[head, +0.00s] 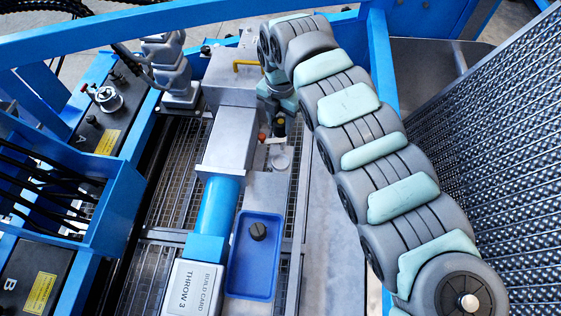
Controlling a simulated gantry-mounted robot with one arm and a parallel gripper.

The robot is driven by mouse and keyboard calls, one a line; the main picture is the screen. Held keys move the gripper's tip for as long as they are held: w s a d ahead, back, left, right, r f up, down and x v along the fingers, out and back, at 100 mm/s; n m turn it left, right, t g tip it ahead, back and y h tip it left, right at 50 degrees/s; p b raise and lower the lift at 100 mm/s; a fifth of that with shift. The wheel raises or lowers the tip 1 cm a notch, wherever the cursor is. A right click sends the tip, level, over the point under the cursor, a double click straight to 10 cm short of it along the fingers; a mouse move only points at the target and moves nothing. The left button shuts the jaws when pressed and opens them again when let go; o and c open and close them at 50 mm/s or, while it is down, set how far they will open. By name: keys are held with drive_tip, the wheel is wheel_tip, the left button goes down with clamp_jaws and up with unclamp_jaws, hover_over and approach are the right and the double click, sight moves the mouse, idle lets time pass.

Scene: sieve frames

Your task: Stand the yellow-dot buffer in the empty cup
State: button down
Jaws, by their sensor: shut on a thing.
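My gripper (279,117) is small and far off, at the end of my arm at top centre. It is shut on a small dark piece with a yellow-orange top, the yellow-dot buffer (280,126). My wrist hides part of the fingers and the buffer. A pale round cup (281,162) shows just below the buffer in the picture and looks empty. The buffer appears above the cup and apart from it. A small red-topped piece (262,138) stands just left of the gripper.
A blue tray (233,288) holds a dark round knob-like piece (258,231). Left of it are a blue cylinder (217,208) and a card box (193,288) marked THROW 3. A yellow handle (247,66) stands behind. A perforated panel (490,150) is at right.

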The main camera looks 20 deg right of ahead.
wheel_tip(320, 180, down, 18)
drive_tip(key=b, duration=0.5)
drive_tip(key=shift+s+a+f, duration=0.1)
drive_tip(key=shift+s+f, duration=0.05)
drive_tip(key=shift+f, duration=0.05)
drive_tip(key=shift+r, duration=0.1)
drive_tip(key=c, duration=0.9)
unclamp_jaws()
drive_tip(key=shift+o, duration=0.2)
wheel_tip(320, 180, up, 12)
drive_tip(key=p, duration=0.3)
drive_tip(key=shift+p, duration=0.35)
